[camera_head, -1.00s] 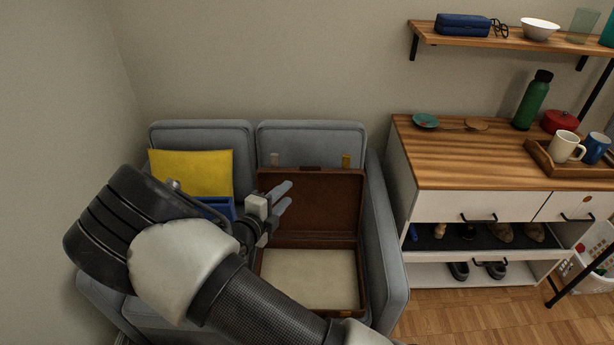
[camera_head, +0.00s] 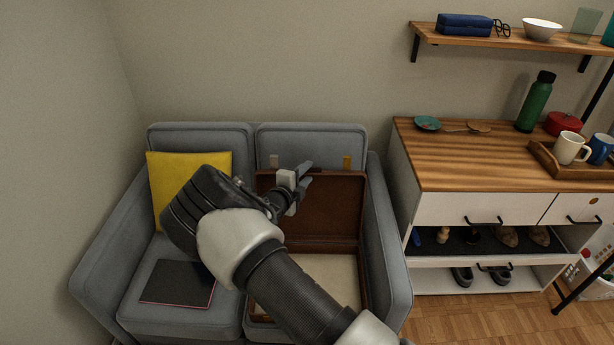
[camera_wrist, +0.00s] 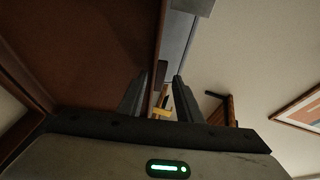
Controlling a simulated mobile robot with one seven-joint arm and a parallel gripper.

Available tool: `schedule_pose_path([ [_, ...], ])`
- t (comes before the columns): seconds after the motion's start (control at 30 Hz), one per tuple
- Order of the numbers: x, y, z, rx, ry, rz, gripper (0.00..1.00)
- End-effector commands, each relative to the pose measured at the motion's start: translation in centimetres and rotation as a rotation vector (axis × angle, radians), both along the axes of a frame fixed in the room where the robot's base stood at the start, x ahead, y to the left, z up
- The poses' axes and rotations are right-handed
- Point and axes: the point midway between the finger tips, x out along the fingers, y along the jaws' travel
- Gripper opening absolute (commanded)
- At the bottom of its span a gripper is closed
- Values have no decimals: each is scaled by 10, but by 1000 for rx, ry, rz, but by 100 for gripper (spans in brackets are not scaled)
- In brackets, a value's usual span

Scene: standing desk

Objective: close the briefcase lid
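The brown briefcase stands open on the sofa's right seat. Its lid (camera_head: 335,205) is upright against the backrest, and its pale-lined base (camera_head: 335,275) lies flat, partly hidden by my arm. My gripper (camera_head: 307,174) is at the lid's upper edge, left of its middle. In the wrist view the lid's inner face (camera_wrist: 85,50) fills the left side. My fingers (camera_wrist: 160,98) are apart, and the lid's rim shows between them in the picture. I cannot tell whether they touch it. A brass-coloured latch (camera_wrist: 167,110) shows beyond the fingertips.
The grey sofa (camera_head: 388,250) has raised arms on both sides. A yellow cushion (camera_head: 165,185) leans on the backrest, and a dark flat book (camera_head: 178,283) lies on the left seat. A wooden-topped cabinet (camera_head: 440,165) stands to the right, with a shelf (camera_head: 510,42) above.

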Motion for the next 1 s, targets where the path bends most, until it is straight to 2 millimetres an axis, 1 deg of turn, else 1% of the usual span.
schedule_pose_path([
  [0.13,8,-4,-3,0,1,0,32],
  [0.4,9,-4,-2,0,0,0,32],
  [0.47,9,-4,-2,0,0,0,24],
  [0.6,9,-4,-2,1,-1,0,0],
  [1.0,11,-4,0,0,-24,0,0],
])
